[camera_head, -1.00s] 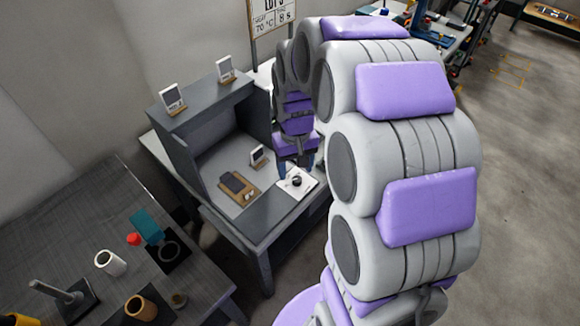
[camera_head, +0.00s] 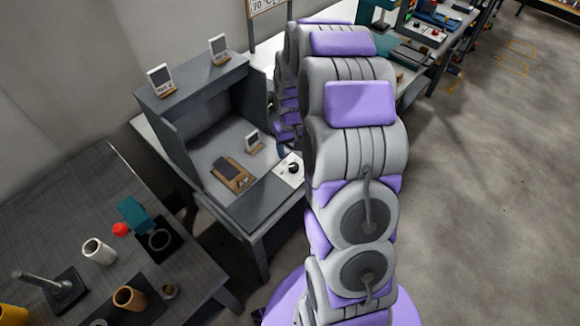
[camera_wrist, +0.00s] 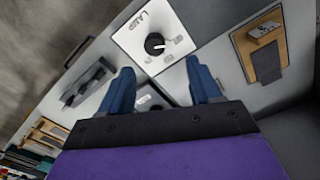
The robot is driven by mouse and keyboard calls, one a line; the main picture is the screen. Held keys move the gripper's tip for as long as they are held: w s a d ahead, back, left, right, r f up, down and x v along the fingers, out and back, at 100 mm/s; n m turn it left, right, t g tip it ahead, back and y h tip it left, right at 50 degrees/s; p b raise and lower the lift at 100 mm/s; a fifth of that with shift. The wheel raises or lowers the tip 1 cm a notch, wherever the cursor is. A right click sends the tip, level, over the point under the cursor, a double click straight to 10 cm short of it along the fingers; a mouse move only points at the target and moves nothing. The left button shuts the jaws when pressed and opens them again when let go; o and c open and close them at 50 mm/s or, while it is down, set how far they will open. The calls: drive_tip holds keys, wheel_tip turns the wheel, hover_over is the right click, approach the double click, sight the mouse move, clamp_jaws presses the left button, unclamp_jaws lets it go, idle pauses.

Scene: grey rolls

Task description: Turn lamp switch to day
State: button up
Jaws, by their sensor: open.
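The lamp switch is a black round knob (camera_wrist: 155,44) on a white plate (camera_wrist: 133,43) marked LAMP, with small position labels too small to read. In the head view the knob (camera_head: 293,168) sits on its plate at the front right of the grey booth's base. My gripper (camera_wrist: 164,80) is open in the wrist view, its two blue fingers apart and nothing between them. The knob shows just beyond the fingertips, roughly between them, and is not touched as far as I can see. In the head view my arm hides most of my gripper.
The grey booth (camera_head: 185,92) holds a wooden board with a dark piece (camera_head: 231,173) and a small white card (camera_head: 253,142). Two more cards stand on its top. A dark table (camera_head: 75,215) at left carries cups and a red ball. Open floor (camera_head: 480,200) lies right.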

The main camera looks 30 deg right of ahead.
sight(294, 166)
drive_tip(key=f, duration=0.2)
drive_tip(key=d+f, duration=0.1)
drive_tip(key=f, duration=0.1)
drive_tip(key=d+f+b, duration=0.1)
drive_tip(key=shift+s+d+f, duration=0.1)
drive_tip(key=shift+d+f, duration=0.1)
drive_tip(key=shift+f, duration=0.2)
drive_tip(key=a+f, duration=0.1)
drive_tip(key=f, duration=0.1)
drive_tip(key=shift+a+f+b, duration=0.35)
drive_tip(key=shift+a+f, duration=0.35)
drive_tip(key=shift+a, duration=0.1)
drive_tip(key=shift+d+f, duration=0.1)
drive_tip(key=shift+d, duration=0.95)
drive_tip(key=shift+c, duration=1.4)
drive_tip(key=shift+a, duration=0.65)
drive_tip(key=c, duration=0.4)
drive_tip(key=shift+d, duration=0.2)
drive_tip(key=c, duration=0.4)
